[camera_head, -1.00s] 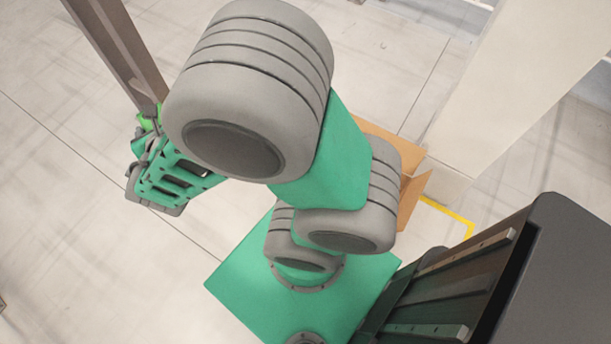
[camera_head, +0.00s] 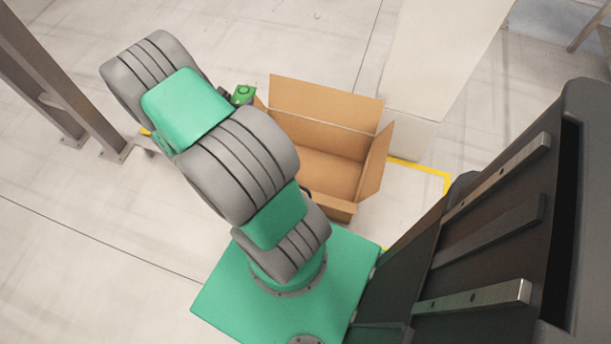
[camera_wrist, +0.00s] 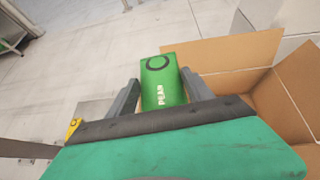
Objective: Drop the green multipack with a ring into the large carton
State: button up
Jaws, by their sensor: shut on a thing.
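The green multipack (camera_wrist: 163,88) is between the two fingers of my gripper (camera_wrist: 160,92) in the wrist view. It bears a dark ring mark and pale lettering. My gripper is shut on it. In the head view the multipack (camera_head: 243,94) shows just left of the large carton, while my arm hides most of the gripper. The large carton (camera_head: 325,101) is open brown cardboard with its flaps spread out, and its visible inside looks empty. In the wrist view the carton (camera_wrist: 232,54) lies to the right of the multipack.
A pale pillar (camera_head: 440,60) stands right behind the carton. Yellow floor tape (camera_head: 425,169) runs beside the carton. A metal post frame (camera_head: 70,85) stands at the left. Open floor (camera_head: 290,35) lies behind the carton.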

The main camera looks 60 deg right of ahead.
jog(key=s+d+f+m+g+b, duration=0.2)
jog(key=s+d+f+b, duration=0.1)
jog(key=s+f, duration=0.3)
jog(key=s+d+f+m+g+b, duration=0.1)
jog(key=s+d+f+b, duration=0.3)
jog(key=f, duration=0.6)
jog(key=s+d+f+m+g+b, duration=0.2)
jog(key=s+d+f+g+b, duration=0.1)
jog(key=s+f, duration=0.5)
jog(key=d+f+b, duration=0.1)
jog(key=b, duration=0.1)
jog(key=shift+d+m+b, duration=0.2)
jog(key=shift+m+b, duration=0.1)
jog(key=shift+b, duration=0.1)
jog(key=shift+r, duration=0.1)
jog(key=o, duration=1.6)
jog(key=shift+a, duration=0.1)
